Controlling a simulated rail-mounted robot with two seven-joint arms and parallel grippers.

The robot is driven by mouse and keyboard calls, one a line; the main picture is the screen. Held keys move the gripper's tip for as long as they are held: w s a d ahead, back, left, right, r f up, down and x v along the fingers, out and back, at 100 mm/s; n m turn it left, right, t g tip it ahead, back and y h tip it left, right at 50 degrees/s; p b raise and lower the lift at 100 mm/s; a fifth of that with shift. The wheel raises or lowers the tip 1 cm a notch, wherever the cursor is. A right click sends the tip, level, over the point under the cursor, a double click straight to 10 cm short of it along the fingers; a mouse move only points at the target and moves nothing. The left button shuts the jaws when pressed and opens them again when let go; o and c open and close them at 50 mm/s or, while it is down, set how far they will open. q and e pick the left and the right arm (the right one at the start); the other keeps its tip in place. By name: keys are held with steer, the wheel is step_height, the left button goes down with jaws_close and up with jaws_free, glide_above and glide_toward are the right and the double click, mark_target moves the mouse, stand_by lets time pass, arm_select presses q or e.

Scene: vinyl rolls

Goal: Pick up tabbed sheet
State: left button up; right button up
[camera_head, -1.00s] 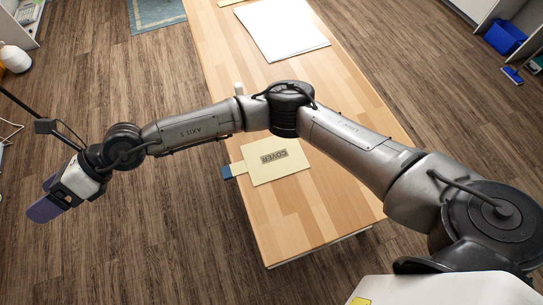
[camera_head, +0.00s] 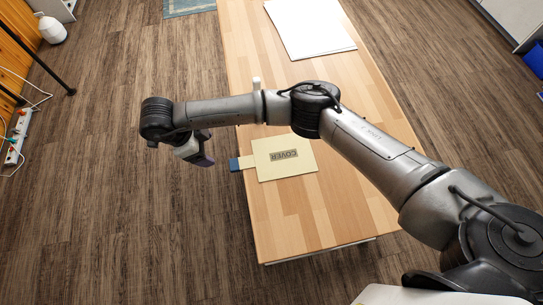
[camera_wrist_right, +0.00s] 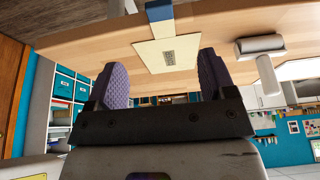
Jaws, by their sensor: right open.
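The tabbed sheet (camera_head: 285,158) is cream, marked "COVER", and lies flat on the wooden table near its left edge. Its blue tab (camera_head: 236,165) sticks out past the left table edge. My right gripper (camera_head: 205,162) is off the table's left side, a short gap left of the tab. In the right wrist view the sheet (camera_wrist_right: 168,55) shows beyond and between the two open purple fingers (camera_wrist_right: 165,78), with the blue tab (camera_wrist_right: 159,11) at the top. Nothing is between the fingers. My left gripper does not show.
The wooden table (camera_head: 290,220) has bare room in front of the sheet. A white sheet stack (camera_head: 308,28) lies at the far end. A small white upright object (camera_head: 256,84) stands at the left edge, near my arm. Open floor lies left of the table.

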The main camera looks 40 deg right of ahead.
steer(key=p, duration=0.2)
glide_above(234, 164)
steer(key=w+a, duration=0.1)
steer(key=a, duration=0.1)
step_height(234, 164, down, 8)
steer(key=r, duration=0.1)
steer(key=p+x, duration=0.2)
steer(key=x, duration=0.2)
steer(key=shift+a, duration=0.15)
steer(key=shift+x, duration=0.9)
steer(key=shift+w, duration=0.15)
steer(key=shift+c, duration=0.3)
steer(key=c, duration=0.9)
